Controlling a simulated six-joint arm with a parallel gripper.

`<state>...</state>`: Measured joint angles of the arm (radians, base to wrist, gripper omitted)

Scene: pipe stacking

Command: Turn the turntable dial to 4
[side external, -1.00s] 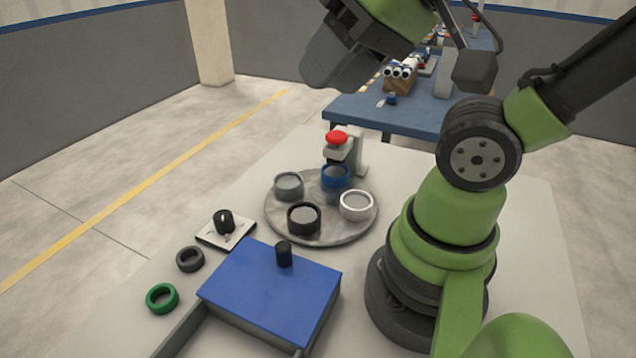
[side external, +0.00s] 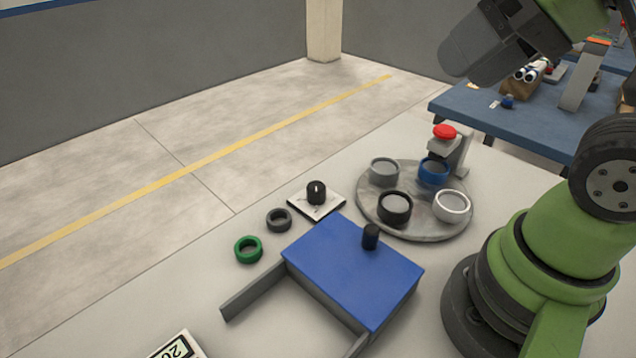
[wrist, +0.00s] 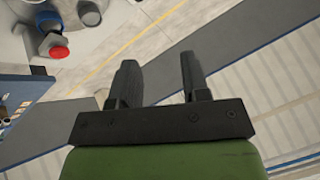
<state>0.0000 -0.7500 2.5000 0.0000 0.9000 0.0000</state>
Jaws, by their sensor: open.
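The dial (side external: 316,192) is a small black knob with a white pointer mark on a white square plate (side external: 328,208), left of the turntable. Its scale markings are too small to read. The round grey turntable (side external: 415,225) carries a grey ring (side external: 384,170), a blue ring (side external: 433,172), a black ring (side external: 394,208) and a white ring (side external: 452,207). My gripper is raised high above the table at the upper right of the side view, away from the dial. In the wrist view my gripper (wrist: 158,80) is open, with nothing between its fingers.
A blue box (side external: 340,270) with a black knob (side external: 371,236) stands in front of the turntable. A green ring (side external: 248,249) and a dark grey ring (side external: 279,219) lie near the dial. A red button (side external: 444,131) stands behind the turntable. A display (side external: 178,347) shows at the bottom edge.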

